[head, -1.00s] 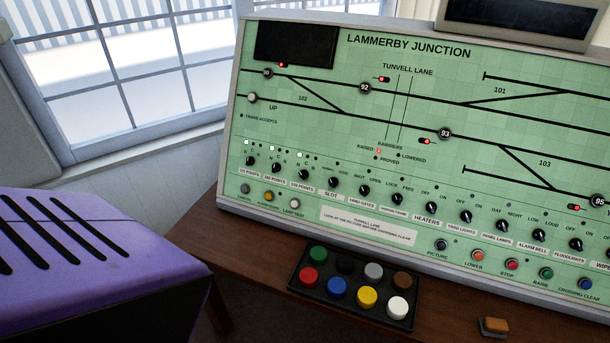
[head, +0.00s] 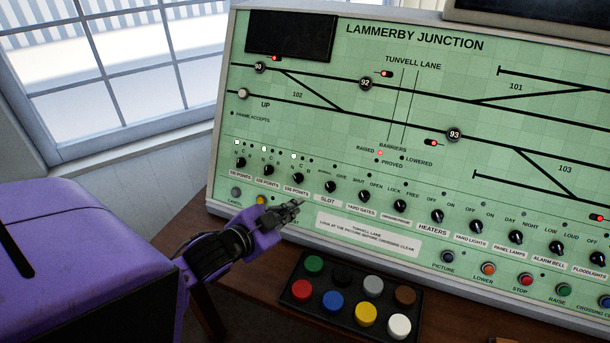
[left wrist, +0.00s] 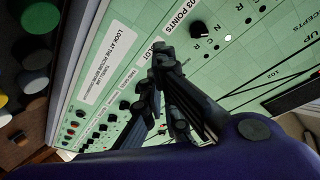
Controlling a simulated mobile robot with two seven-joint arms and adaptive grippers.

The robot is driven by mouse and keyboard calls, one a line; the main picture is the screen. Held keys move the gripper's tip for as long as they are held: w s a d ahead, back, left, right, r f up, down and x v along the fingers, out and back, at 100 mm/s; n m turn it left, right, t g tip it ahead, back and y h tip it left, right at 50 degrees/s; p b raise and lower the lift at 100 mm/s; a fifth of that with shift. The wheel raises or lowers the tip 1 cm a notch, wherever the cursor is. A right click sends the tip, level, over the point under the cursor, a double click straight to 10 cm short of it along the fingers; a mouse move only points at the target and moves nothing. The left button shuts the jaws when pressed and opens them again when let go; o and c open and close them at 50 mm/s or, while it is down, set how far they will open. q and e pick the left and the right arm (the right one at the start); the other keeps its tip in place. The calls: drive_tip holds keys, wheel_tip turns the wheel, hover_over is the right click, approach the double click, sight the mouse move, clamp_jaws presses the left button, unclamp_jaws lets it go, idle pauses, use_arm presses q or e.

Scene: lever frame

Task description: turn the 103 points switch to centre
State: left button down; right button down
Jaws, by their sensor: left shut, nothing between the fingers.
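The 103 points switch (head: 298,178) is a small black rotary knob low on the green panel, third from the left in its row, with its label just below. It also shows in the left wrist view (left wrist: 197,30), with N, C and R marks and one lit white lamp beside it. Its pointer direction is too small to tell. My left gripper (head: 296,206) is shut and empty, its fingertips just below the switch's label in the head view. In the left wrist view the fingertips (left wrist: 162,60) lie between the SLOT label and the switch, apart from the knob. My right gripper is out of view.
Similar knobs flank it: two points switches to the left and the SLOT knob (head: 330,187) to the right. A black box of coloured buttons (head: 345,335) sits on the wooden desk below. A yellow push button (head: 261,201) is close to my gripper.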

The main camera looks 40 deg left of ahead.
sight(297, 178)
use_arm(q)
drive_tip(key=w+r+m+t, duration=0.1)
drive_tip(key=w+r, duration=0.3)
drive_tip(key=r, duration=0.3)
drive_tip(key=x, duration=0.9)
drive_tip(key=shift+a+f, duration=0.1)
drive_tip(key=shift+a, duration=0.1)
drive_tip(key=shift+s+a+f, duration=0.25)
drive_tip(key=shift+a+f, duration=0.25)
drive_tip(key=shift+s+a+f, duration=0.3)
drive_tip(key=shift+a+f, duration=0.15)
drive_tip(key=shift+f, duration=0.05)
drive_tip(key=shift+s+a+f, duration=0.25)
drive_tip(key=shift+a+f, duration=0.05)
drive_tip(key=shift+f, duration=0.05)
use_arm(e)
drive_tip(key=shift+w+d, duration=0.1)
use_arm(q)
drive_tip(key=shift+f, duration=0.1)
